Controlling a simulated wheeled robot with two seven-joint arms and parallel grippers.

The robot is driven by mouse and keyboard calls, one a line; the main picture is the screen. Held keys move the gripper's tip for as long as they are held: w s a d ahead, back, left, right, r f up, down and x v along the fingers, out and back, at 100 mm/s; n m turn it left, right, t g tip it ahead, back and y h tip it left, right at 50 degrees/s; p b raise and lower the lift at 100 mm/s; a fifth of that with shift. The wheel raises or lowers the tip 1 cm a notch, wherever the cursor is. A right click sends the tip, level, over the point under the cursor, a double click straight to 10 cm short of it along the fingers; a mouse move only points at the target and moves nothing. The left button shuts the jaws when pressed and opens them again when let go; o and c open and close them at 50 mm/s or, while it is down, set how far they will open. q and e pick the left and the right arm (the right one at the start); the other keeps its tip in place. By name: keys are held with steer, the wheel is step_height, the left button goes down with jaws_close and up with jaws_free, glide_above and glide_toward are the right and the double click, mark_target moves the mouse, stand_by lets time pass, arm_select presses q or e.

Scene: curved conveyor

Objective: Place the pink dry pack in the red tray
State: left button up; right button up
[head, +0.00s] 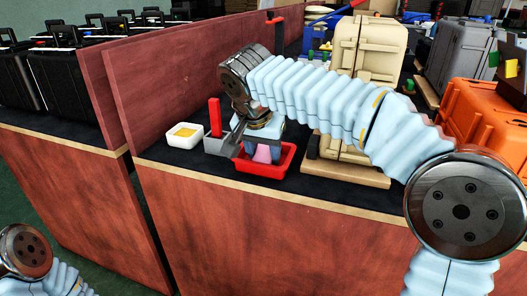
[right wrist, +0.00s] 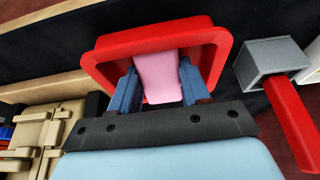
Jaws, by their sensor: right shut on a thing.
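The pink dry pack (head: 262,154) is between the fingers of my right gripper (head: 261,148) in the head view, with its upper part hidden by the gripper. The right wrist view shows the pink dry pack (right wrist: 159,78) gripped between the two blue fingers of the right gripper (right wrist: 158,88). The red tray (head: 268,172) sits near the front edge of the table, below the pack. In the right wrist view, the red tray (right wrist: 150,38) surrounds the pack's lower end in the picture. Whether the pack touches its floor cannot be told. My left gripper is out of view.
A white dish with yellow contents (head: 183,135) and a grey block with a red upright bar (head: 215,120) stand left of the tray. A beige case (head: 366,48) on a wooden board and an orange case (head: 480,118) stand to the right. A wooden panel rises behind.

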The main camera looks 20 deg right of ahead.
steer(key=o, duration=0.7)
steer(key=shift+f, duration=0.15)
steer(key=shift+c, duration=0.2)
steer(key=o, duration=0.5)
steer(key=shift+c, duration=0.2)
steer(key=shift+r, duration=0.3)
steer(key=p+v, duration=0.2)
steer(key=v, duration=0.9)
steer(key=shift+s+a+r+p, duration=0.2)
steer(key=shift+s+r+p, duration=0.1)
steer(key=shift+p, duration=0.1)
